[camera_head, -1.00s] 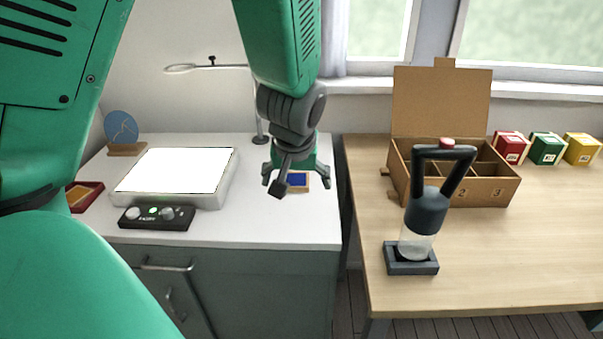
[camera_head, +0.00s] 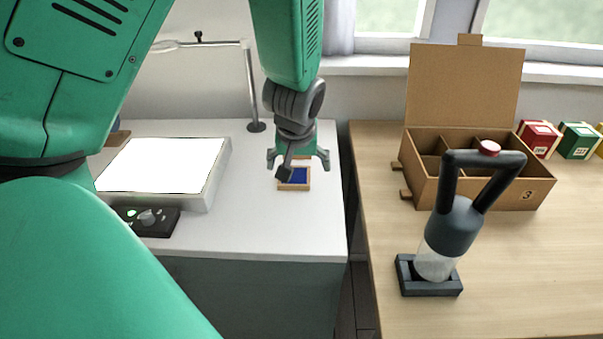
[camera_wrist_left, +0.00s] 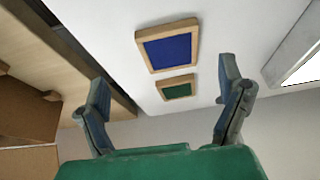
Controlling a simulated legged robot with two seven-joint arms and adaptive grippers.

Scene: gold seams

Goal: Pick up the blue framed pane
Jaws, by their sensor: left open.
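The blue framed pane (camera_head: 296,179) is a blue square in a light wooden frame. It lies on the white cabinet top (camera_head: 290,228), near its right side. My left gripper (camera_head: 297,162) is open and empty above and just behind the pane, and one dark finger overlaps part of the pane in the head view. In the left wrist view the blue pane (camera_wrist_left: 168,46) shows in full beyond the open fingers (camera_wrist_left: 165,92). A smaller-looking green pane (camera_wrist_left: 177,88) in a wooden frame lies close beside it. My right gripper is not in view.
A lit white panel (camera_head: 163,166) and a dark control box (camera_head: 148,220) stand left of the pane. A thin lamp stand (camera_head: 251,90) rises behind. Across a gap, the wooden table (camera_head: 390,226) holds a cardboard box (camera_head: 470,170) and a dark-handled tool (camera_head: 455,225) in a holder.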

